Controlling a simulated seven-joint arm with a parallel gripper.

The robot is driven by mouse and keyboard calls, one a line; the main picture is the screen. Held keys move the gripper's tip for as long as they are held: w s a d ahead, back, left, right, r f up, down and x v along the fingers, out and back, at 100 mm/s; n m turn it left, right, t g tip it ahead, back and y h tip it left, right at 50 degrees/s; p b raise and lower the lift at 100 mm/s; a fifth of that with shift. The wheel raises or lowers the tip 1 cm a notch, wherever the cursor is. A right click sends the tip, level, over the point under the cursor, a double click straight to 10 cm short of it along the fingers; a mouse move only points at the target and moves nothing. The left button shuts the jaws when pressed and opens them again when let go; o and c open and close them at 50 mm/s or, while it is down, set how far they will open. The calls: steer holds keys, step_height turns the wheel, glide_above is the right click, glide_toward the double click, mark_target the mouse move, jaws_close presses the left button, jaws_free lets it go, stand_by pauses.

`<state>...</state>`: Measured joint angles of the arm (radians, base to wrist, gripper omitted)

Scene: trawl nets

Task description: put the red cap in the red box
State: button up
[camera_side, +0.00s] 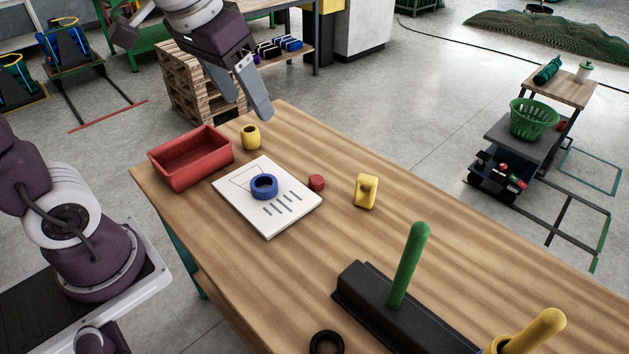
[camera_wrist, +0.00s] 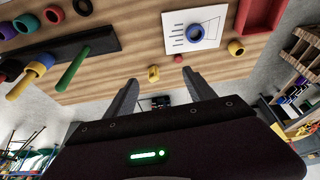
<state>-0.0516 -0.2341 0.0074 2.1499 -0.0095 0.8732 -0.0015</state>
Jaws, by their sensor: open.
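The red cap (camera_side: 317,183) is a small red cylinder on the wooden table, just beside the right edge of a white sheet. In the wrist view the red cap (camera_wrist: 179,59) shows beyond my fingers, near the sheet's edge. The red box (camera_side: 191,158) is an open tray at the table's far left corner, and its inside looks empty. It is partly cut off at the top right of the wrist view (camera_wrist: 261,14). My gripper (camera_side: 246,92) is open and empty, high above the table's far end. Its two fingers (camera_wrist: 163,93) stand apart in the wrist view.
A blue ring (camera_side: 264,186) lies on the white sheet (camera_side: 285,222). A yellow cylinder (camera_side: 250,137) stands beside the box, and a yellow holed piece (camera_side: 366,191) stands right of the cap. A dark base (camera_side: 411,318) with a green peg (camera_side: 409,265) occupies the near end.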

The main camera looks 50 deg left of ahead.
steer(key=w+a+f+g, duration=0.25)
steer(key=w+f, duration=0.45)
steer(key=w, duration=0.5)
steer(key=n, duration=0.1)
glide_toward(317, 178)
steer(key=shift+n+g, duration=0.3)
steer(key=shift+g, duration=0.45)
steer(key=f, duration=0.3)
steer(key=w+f, duration=0.1)
steer(key=f, duration=0.5)
steer(key=shift+w+a+f, duration=0.15)
steer(key=shift+f, duration=0.2)
jaws_close()
steer(key=shift+r, duration=0.15)
